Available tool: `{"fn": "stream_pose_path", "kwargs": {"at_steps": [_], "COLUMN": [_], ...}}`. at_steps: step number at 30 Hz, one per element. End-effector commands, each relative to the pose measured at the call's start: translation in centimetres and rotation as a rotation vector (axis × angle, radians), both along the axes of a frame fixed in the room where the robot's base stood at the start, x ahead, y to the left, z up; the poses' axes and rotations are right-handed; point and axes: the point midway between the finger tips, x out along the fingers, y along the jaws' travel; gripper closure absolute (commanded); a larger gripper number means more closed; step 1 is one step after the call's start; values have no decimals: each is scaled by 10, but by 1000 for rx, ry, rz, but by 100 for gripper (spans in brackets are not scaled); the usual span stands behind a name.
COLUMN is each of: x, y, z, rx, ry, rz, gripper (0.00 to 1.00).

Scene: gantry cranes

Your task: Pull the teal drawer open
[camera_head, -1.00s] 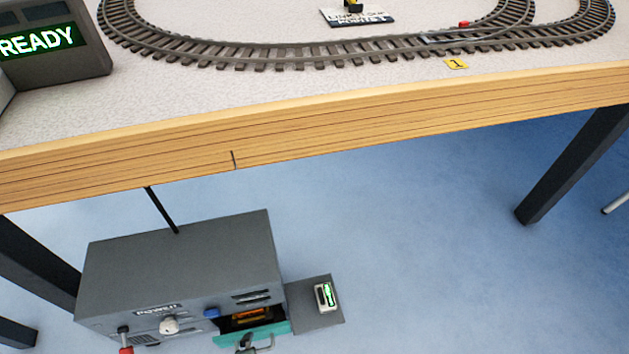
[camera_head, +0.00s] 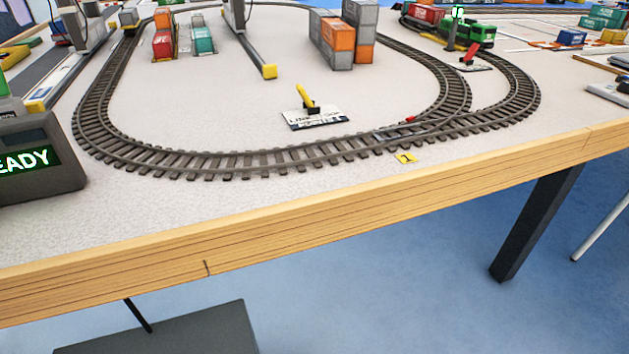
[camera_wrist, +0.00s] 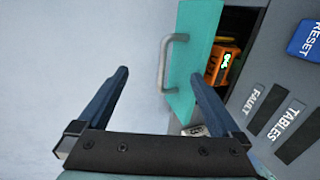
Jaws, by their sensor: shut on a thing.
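The teal drawer (camera_wrist: 192,55) is in the wrist view, standing out from the grey cabinet front. Its inside shows behind the front panel. A grey bar handle (camera_wrist: 165,65) is fixed to the panel. An orange block (camera_wrist: 223,62) with a green mark lies in the drawer. The head view hides the drawer.
The cabinet top (camera_head: 165,335) shows under the table's wooden edge (camera_head: 300,245) in the head view. A dark table leg (camera_head: 540,220) stands at right. The cabinet face has a blue RESET button (camera_wrist: 305,38). Open pale floor (camera_wrist: 70,50) lies left of the handle.

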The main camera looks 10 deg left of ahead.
Motion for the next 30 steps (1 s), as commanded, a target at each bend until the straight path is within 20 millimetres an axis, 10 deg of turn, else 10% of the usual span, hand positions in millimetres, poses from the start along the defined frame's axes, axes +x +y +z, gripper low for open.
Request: {"fn": "stream_pose_path", "kwargs": {"at_steps": [1,30], "x": [-39,-32], "y": [-24,-23], "z": [-23,21], "rx": [-63,-60], "ry": [101,84], "rz": [-3,-4], "gripper": [10,10]}}
